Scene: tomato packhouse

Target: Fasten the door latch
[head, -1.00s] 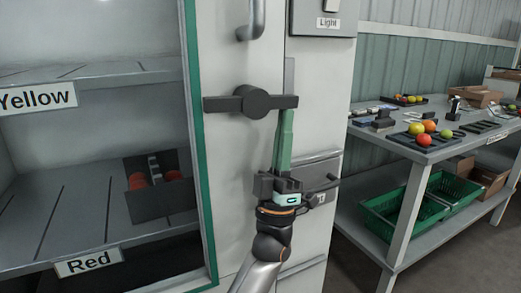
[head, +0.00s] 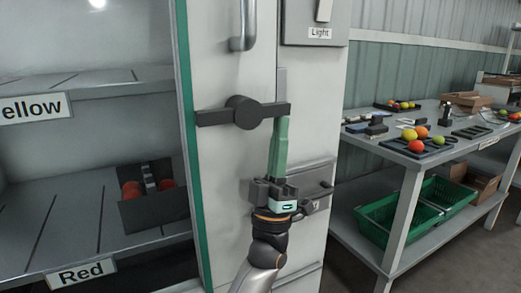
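The door latch (head: 243,112) is a dark bar on a round hub. It lies close to level on the pale cabinet front, its right end slightly higher. My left gripper (head: 281,122) comes up from below, its green fingers upright at the right end of the bar. The fingertips overlap the underside of that end in the picture; I cannot tell whether they touch it. The fingers appear as one strip, so their gap is hidden. A narrow grey upright strip (head: 281,88) shows above the bar's right end. My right gripper is not in view.
A metal handle (head: 244,25) is above the latch, and a light switch box (head: 315,22) is at upper right. Left is a green-edged opening with shelves labelled Yellow and Red. A dark tray (head: 155,215) sits on the lower shelf. A table (head: 400,152) stands right.

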